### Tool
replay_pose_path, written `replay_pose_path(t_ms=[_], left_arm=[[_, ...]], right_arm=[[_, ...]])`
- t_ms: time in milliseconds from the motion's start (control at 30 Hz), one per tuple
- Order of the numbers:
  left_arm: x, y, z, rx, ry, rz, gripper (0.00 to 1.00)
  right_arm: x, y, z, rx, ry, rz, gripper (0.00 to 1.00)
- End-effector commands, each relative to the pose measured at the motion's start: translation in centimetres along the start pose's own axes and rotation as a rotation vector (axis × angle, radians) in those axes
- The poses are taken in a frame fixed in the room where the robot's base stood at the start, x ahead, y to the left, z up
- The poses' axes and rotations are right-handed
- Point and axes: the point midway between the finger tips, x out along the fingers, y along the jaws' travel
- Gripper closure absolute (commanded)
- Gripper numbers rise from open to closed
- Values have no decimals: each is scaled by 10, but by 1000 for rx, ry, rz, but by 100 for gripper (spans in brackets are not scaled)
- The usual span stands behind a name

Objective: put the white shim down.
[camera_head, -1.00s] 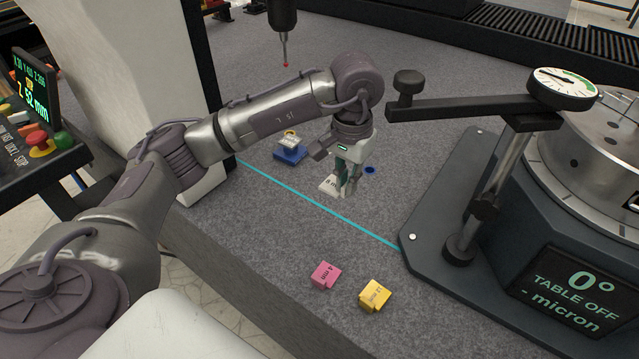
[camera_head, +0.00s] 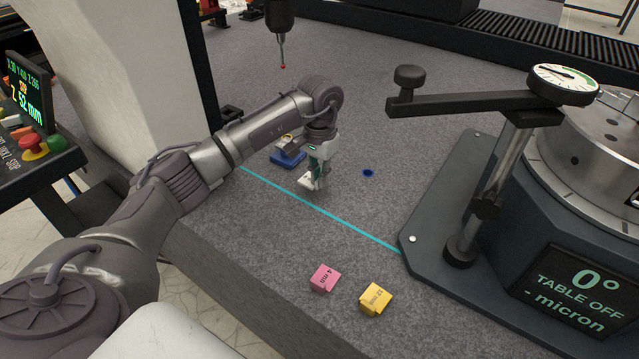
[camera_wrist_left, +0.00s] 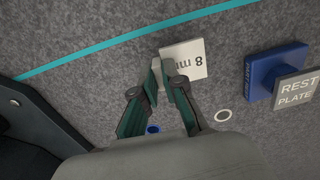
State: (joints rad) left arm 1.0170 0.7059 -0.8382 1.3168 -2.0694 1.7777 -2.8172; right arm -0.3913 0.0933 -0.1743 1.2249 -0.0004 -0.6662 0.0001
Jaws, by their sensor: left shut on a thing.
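The white shim (camera_wrist_left: 186,58), marked "8 m…" as far as it shows, is between the fingertips of my left gripper (camera_wrist_left: 164,78) in the left wrist view. In the head view my left gripper (camera_head: 317,184) points down over the granite, with the white shim (camera_head: 306,181) showing at its left side. It is close to the granite near the teal line; I cannot tell whether the shim touches the surface. The fingers hide part of the shim. My right gripper is not in view.
A blue block (camera_head: 289,158) with a "REST PLATE" sign (camera_wrist_left: 297,91) stands close by. A pink shim (camera_head: 324,278) and a yellow shim (camera_head: 375,298) lie in front. A dial-gauge stand (camera_head: 462,245) and rotary table are at right.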

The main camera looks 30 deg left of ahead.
Motion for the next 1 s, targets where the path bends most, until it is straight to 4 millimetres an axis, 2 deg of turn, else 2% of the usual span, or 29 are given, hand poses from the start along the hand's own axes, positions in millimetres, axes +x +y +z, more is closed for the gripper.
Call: replay_pose_path(t_ms=[33, 167, 600, 633, 767, 1000], left_arm=[[10, 1, 1, 0, -4, 1, 100], [25, 0, 1, 0, -2, 1, 100], [27, 0, 0, -1, 0, 0, 100], [27, 0, 0, -1, 0, 0, 89], [27, 0, 0, -1, 0, 0, 67], [27, 0, 0, -1, 0, 0, 65]], right_arm=[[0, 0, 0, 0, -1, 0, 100], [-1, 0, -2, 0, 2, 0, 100], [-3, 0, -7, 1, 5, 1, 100], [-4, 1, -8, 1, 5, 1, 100], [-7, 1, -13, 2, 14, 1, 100], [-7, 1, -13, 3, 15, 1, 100]])
